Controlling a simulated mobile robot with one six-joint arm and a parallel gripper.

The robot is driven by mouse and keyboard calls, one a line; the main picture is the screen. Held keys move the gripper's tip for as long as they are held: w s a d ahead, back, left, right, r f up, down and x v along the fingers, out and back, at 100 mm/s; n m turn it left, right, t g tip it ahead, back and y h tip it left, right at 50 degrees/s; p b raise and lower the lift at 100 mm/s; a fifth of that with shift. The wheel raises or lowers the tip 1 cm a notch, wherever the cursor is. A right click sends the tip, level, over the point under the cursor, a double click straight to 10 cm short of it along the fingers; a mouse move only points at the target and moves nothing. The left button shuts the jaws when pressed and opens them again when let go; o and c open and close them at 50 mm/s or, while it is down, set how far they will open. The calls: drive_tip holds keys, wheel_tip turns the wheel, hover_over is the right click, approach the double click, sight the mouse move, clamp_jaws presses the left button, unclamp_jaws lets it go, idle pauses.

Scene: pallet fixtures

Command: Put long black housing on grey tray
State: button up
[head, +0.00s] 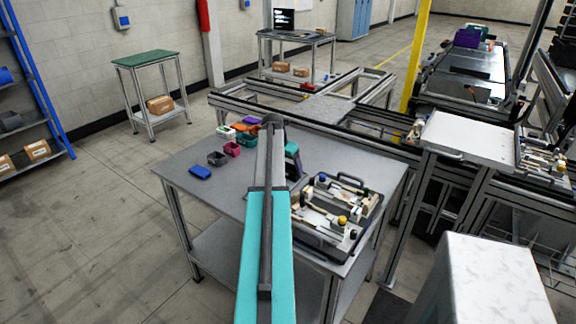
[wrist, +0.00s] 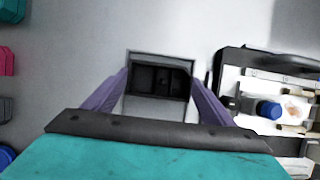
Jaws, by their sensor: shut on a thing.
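In the wrist view, my gripper (wrist: 161,78) has its two purple fingers shut on a black housing (wrist: 160,82), which shows as a dark box with divided hollows. A grey border (wrist: 160,56) frames it; I cannot tell whether this is the grey tray or the housing's own rim. The grey tabletop (wrist: 85,75) lies below, and I cannot tell whether the housing touches anything. In the head view, my arm hides the held housing, and no separate grey tray can be made out.
A dark fixture pallet (head: 347,180) with white and yellow parts stands right of my arm on the table (head: 185,178). Left are a blue bin (head: 200,172), a dark grey bin (head: 217,158), a pink bin (head: 232,149) and others. The left front tabletop is clear.

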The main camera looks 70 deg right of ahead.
drive_tip(key=shift+f, duration=0.1)
drive_tip(key=o, duration=1.1)
drive_tip(key=b+v, duration=0.2)
drive_tip(key=v, duration=1)
idle(0.4)
